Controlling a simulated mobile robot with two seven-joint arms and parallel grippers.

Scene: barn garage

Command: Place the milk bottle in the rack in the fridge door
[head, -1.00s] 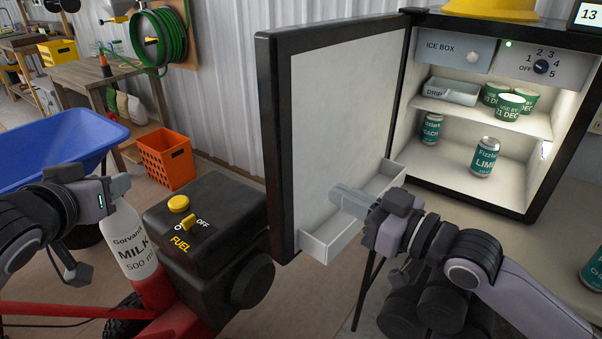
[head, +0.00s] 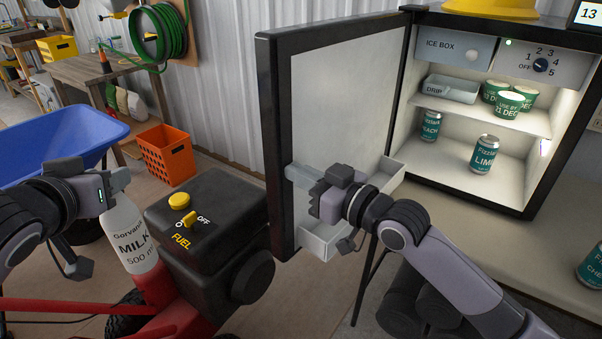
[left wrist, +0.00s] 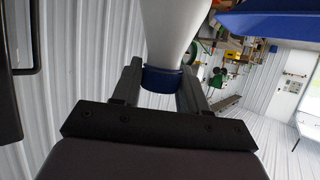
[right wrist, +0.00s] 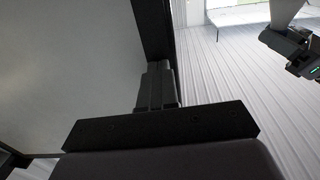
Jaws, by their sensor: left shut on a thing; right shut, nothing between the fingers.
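The white milk bottle (head: 134,240) is at the left in the head view, upright with a slight tilt. My left gripper (head: 118,180) is shut on its top; the left wrist view shows the fingers around the blue cap (left wrist: 161,79). The fridge door (head: 335,110) stands open, its inner face towards me. The rack (head: 345,222) is a pale bin low on the door and looks empty. My right gripper (head: 295,175) is shut and empty, in front of the door's inner face, just above the rack's left end. In the right wrist view its fingers (right wrist: 157,85) are together beside the door's dark edge.
The fridge (head: 490,120) holds cans and green cups on its shelves. A black fuel tank (head: 205,225) on a red machine stands between the bottle and the door. A blue wheelbarrow (head: 50,145) and an orange crate (head: 166,157) are behind at left.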

